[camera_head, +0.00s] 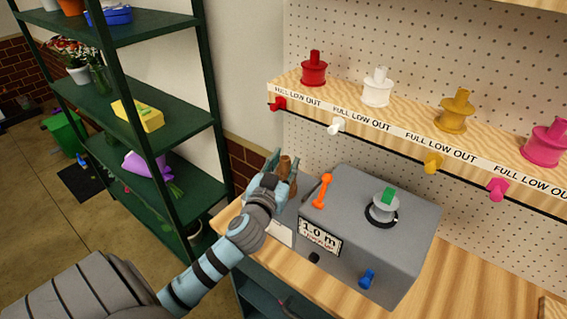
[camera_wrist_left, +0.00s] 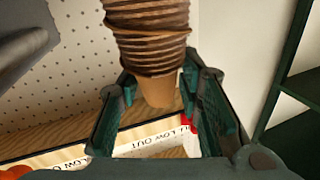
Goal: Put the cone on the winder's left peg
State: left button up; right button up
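The cone (camera_head: 288,166) is brown, with a ribbed body and a smooth tan end that shows in the left wrist view (camera_wrist_left: 160,90). My left gripper (camera_head: 283,180) has its fingers on both sides of the cone, and they appear closed on it. The left wrist view shows the fingers (camera_wrist_left: 160,95) around the tan end. The winder (camera_head: 345,225) is a grey box with a "1.0 m" label, just right of the gripper. On its top are an orange lever (camera_head: 323,190) and a grey spool with a green top (camera_head: 384,208). I cannot make out a left peg. My right gripper is out of view.
A wooden shelf (camera_head: 400,118) behind the winder carries red, white, yellow and pink spools, with coloured knobs below. A green rack (camera_head: 185,160) with flowers and boxes stands at left. A white object (camera_head: 280,232) sits under the gripper.

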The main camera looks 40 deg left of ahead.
pick_arm(q)
jog(key=shift+o, duration=1)
jog(key=shift+r, duration=0.3)
jog(key=b+v, duration=0.1)
jog(key=v, duration=1.1)
jog(key=shift+b, duration=0.3)
